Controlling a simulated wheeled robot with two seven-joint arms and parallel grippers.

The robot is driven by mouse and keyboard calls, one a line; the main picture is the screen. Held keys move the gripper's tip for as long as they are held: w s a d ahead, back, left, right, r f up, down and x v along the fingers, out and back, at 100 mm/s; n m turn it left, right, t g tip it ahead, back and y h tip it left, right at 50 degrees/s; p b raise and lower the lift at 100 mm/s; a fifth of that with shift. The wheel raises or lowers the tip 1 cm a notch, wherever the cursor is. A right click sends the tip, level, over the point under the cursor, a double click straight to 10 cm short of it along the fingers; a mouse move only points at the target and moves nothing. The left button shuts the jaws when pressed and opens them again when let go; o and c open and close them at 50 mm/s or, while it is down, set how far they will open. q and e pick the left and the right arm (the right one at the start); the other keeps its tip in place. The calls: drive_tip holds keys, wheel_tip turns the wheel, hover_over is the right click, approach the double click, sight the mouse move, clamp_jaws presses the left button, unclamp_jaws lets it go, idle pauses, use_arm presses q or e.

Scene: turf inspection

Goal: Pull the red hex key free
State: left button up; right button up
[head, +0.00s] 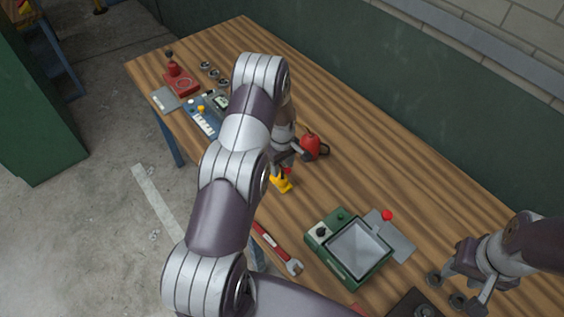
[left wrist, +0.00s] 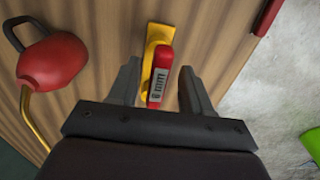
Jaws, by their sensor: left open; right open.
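A yellow block (head: 283,184) stands on the wooden table near its front edge, with a red piece (head: 288,170) at its top. In the left wrist view the red piece (left wrist: 165,58) has a grey marked face and sits against the yellow block (left wrist: 156,36). It looks like the red hex key in a holder, but its shape is not clear. My left gripper (left wrist: 159,76) is open, with one finger on each side of the red piece and visible gaps to it. My right gripper (head: 463,287) is open and empty over the table's right end.
A red oil can (head: 311,145) with a dark handle stands close beside my left gripper. A red-handled wrench (head: 278,249) lies along the front edge. A green box (head: 322,248) with a tray is right of it. Dark rings (head: 433,278) lie near my right gripper.

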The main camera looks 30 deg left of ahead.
use_arm(q)
drive_tip(key=shift+w+f, duration=0.2)
drive_tip(key=shift+f, duration=1.1)
drive_tip(key=shift+s+d, duration=0.1)
drive_tip(key=shift+s, duration=0.1)
drive_tip(key=shift+w, duration=0.1)
clamp_jaws()
drive_tip(key=c, duration=0.7)
unclamp_jaws()
drive_tip(key=shift+c, duration=0.2)
clamp_jaws()
drive_tip(key=shift+r+p, duration=1.65)
drive_tip(key=shift+r, duration=0.7)
